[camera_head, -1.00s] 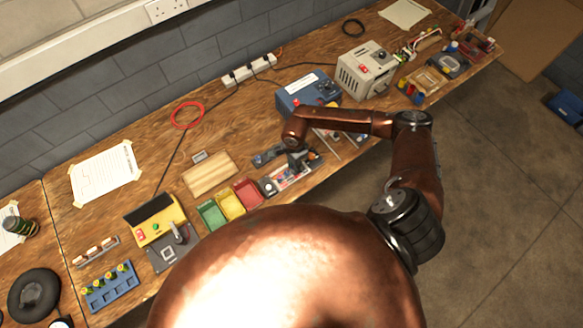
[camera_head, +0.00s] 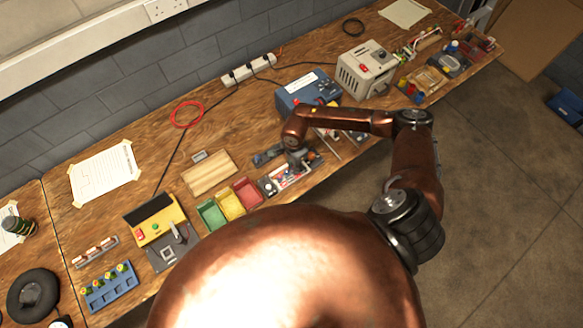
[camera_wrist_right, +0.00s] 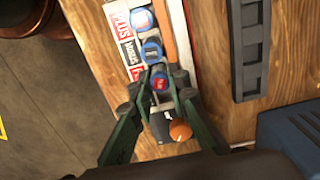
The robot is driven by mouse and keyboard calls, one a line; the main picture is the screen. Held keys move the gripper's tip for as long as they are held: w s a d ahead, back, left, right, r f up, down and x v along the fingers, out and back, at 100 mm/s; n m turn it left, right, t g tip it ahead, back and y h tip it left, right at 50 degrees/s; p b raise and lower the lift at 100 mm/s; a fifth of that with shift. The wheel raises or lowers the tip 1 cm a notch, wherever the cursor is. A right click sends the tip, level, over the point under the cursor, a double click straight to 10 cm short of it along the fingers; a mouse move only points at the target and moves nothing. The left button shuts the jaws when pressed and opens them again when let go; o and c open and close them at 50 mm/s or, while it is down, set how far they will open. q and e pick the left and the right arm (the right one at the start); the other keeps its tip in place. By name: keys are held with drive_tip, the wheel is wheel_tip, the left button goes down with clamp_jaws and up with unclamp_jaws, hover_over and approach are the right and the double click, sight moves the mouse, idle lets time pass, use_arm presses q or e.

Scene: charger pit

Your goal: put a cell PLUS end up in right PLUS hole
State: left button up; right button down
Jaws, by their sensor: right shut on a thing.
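The charger tray (camera_head: 266,187) lies at the table's front edge in the head view, mostly under my right gripper (camera_head: 298,160). In the right wrist view, PLUS and MINUS labels (camera_wrist_right: 128,48) run along it beside a row of blue round tops. One blue top (camera_wrist_right: 141,19) is at the far end and another (camera_wrist_right: 152,51) is in the middle. My right gripper (camera_wrist_right: 161,82) is shut on a cell (camera_wrist_right: 160,80) with a blue rim and red on its top, at the near end of the row. Its lower part and hole are hidden. My left gripper is not in view.
An orange knob (camera_wrist_right: 180,130) is close to the right fingers. A dark slotted rack (camera_wrist_right: 251,50) lies beside the tray. Green (camera_head: 211,214), yellow (camera_head: 231,204) and red (camera_head: 248,192) bins stand left of the tray. A blue box (camera_head: 307,90) stands behind.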

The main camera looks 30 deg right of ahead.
drive_tip(key=shift+f+b, duration=0.25)
drive_tip(key=shift+b, duration=0.05)
idle(0.6)
drive_tip(key=c, duration=1.8)
unclamp_jaws()
drive_tip(key=shift+o, duration=0.2)
drive_tip(key=shift+r, duration=0.1)
drive_tip(key=shift+r+p, duration=1.95)
drive_tip(key=shift+r, duration=1.5)
